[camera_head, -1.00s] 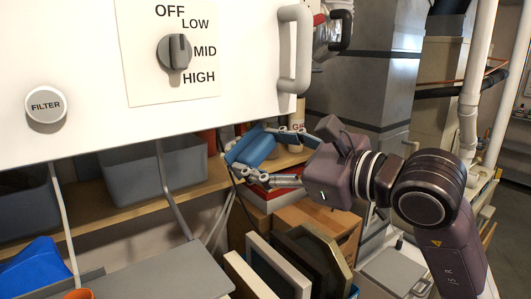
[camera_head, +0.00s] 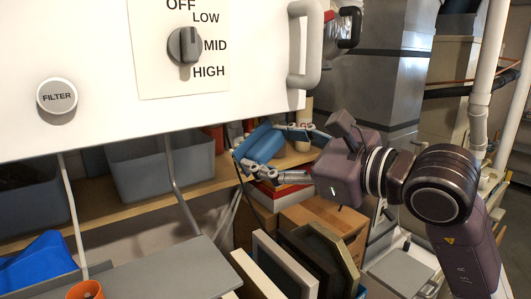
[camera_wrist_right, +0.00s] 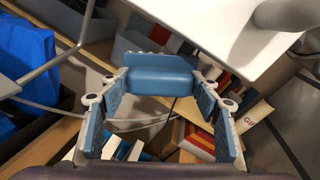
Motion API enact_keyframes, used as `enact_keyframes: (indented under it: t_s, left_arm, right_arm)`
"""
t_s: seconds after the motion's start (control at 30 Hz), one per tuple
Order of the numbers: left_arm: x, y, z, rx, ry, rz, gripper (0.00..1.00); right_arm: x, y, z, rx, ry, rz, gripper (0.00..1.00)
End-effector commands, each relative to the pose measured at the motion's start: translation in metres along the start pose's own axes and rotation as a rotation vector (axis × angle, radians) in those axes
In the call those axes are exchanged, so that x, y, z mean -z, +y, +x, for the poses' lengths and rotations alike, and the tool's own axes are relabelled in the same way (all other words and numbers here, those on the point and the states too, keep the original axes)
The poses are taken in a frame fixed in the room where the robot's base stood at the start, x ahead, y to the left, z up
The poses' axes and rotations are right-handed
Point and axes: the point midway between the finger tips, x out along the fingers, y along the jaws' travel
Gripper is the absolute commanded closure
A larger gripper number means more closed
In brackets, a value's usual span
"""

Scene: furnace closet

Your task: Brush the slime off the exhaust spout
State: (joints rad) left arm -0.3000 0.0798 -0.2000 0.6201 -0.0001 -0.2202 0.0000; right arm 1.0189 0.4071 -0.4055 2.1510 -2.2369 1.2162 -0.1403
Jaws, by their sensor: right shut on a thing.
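My right gripper (camera_head: 268,152) is shut on a blue brush-like tool (camera_head: 262,144), below the right end of a large white unit. In the right wrist view, the tool's blue block (camera_wrist_right: 160,82) lies across between the fingertips, with a flat blue part and small pale bits along its far side. A silvery pipe-like part (camera_head: 335,30) with a red piece and a black handle sits by the unit's upper right corner. I cannot tell whether it is the exhaust spout. I make out no slime. My left gripper is not in view.
The white unit (camera_head: 100,60) with a dial and a filter button overhangs a wooden shelf (camera_head: 100,200) with grey bins (camera_head: 160,165). Books, a cardboard box (camera_head: 325,220) and frames (camera_head: 285,270) crowd below the gripper. An orange cup (camera_head: 85,290) stands at lower left.

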Motion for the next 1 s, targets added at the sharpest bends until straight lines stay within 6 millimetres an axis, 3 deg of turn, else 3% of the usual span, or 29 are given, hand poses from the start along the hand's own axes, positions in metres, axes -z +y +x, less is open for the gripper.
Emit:
enact_keyframes:
  t_s: [0.67, 1.0]
  left_arm:
    - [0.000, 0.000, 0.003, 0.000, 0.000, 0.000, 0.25]
    - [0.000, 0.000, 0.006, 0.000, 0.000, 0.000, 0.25]
  right_arm:
    - [0.001, -0.004, 0.001, 0.002, -0.002, -0.001, 0.70]
    - [-0.007, 0.011, 0.003, 0.000, -0.003, -0.003, 0.70]
